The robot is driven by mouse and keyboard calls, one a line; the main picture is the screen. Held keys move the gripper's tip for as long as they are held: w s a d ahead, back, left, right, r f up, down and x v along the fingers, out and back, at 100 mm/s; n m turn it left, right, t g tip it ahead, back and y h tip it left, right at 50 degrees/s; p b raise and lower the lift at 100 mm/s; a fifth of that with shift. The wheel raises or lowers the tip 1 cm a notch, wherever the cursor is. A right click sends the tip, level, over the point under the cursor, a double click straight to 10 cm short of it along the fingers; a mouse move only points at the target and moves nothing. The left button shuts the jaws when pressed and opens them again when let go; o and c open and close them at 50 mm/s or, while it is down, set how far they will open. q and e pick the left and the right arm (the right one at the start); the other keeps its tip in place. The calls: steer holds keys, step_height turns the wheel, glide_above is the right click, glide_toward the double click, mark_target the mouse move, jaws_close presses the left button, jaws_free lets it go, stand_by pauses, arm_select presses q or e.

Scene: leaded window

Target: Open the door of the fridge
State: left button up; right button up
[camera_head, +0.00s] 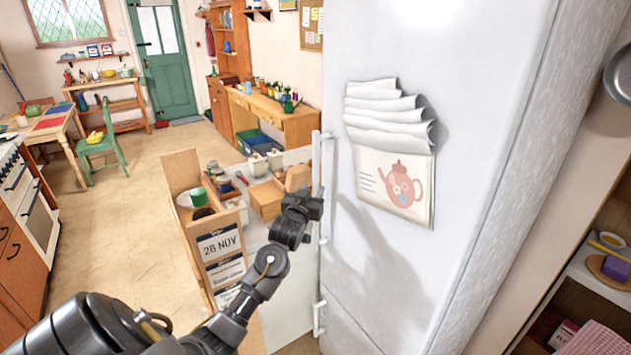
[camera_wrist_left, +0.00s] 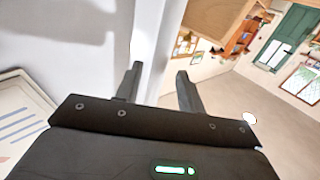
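The tall white fridge (camera_head: 450,70) stands right of centre in the head view, its door shut. A long upright white handle (camera_head: 317,160) runs along the door's left edge, with a shorter handle (camera_head: 318,318) below. My left gripper (camera_head: 314,206) is at the lower part of the long handle and partly hides it. In the left wrist view its two dark fingers (camera_wrist_left: 158,88) are apart, with the white fridge edge showing behind and between them. I cannot tell whether the handle lies between the fingers or whether they touch it. My right gripper is not in view.
Curled papers and a teapot picture (camera_head: 395,185) hang on the fridge door. A wooden counter (camera_head: 245,215) with jars and boxes stands left of the fridge, behind my left arm. Open shelves (camera_head: 610,240) are at the right. The floor (camera_head: 110,240) at the left is clear.

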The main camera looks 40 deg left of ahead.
mark_target(315, 186)
arm_select(q)
steer(key=shift+p+x, duration=0.5)
steer(key=shift+x, duration=1.65)
jaws_close()
